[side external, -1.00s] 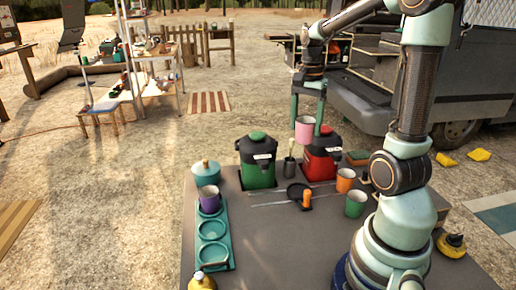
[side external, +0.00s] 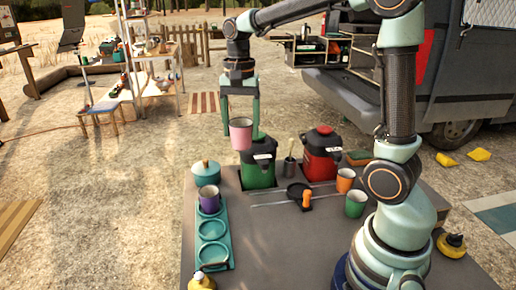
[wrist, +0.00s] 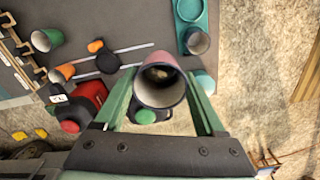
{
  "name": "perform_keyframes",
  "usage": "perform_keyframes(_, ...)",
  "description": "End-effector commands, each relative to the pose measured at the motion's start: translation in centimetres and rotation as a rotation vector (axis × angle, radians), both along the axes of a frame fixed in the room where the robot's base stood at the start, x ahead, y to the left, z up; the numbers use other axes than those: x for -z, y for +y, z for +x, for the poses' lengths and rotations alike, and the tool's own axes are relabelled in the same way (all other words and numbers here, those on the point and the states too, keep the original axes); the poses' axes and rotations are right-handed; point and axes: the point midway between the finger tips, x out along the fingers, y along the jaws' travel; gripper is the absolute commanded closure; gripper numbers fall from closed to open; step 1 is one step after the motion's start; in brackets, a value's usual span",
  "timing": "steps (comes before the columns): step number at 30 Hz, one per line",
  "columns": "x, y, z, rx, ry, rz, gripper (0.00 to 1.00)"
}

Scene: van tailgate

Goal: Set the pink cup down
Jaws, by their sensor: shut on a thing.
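My gripper is shut on the cup, and the cup is upright and clear of the table. In the wrist view the cup (wrist: 160,86) sits between the two green fingers, with its dark inside showing. A teal tray (side external: 222,256) with round recesses lies on the grey table (side external: 270,250). A purple cup (side external: 209,202) stands in the tray's far recess; the two nearer recesses are empty.
A green dispenser (side external: 258,172) and a red dispenser (side external: 321,163) stand at the table's back edge. A teal pot (side external: 205,173) stands behind the tray. An orange cup (side external: 345,180) and a green cup (side external: 356,204) stand at right. The table's front middle is clear.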

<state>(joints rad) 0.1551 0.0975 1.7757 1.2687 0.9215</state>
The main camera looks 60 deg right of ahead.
Motion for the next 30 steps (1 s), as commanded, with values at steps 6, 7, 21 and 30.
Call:
perform_keyframes(6, 0.1, 7.5, 1.7, -0.196, -0.001, 0.001, 0.98)
perform_keyframes(7, 0.2, 8.2, 1.8, -0.215, 0.0, 0.0, 0.98)
perform_keyframes(21, 5.0, 11.2, 1.9, -0.291, 0.007, 0.0, 0.98)
perform_keyframes(30, 12.0, 11.2, 1.9, -0.29, 0.006, 0.0, 0.98)
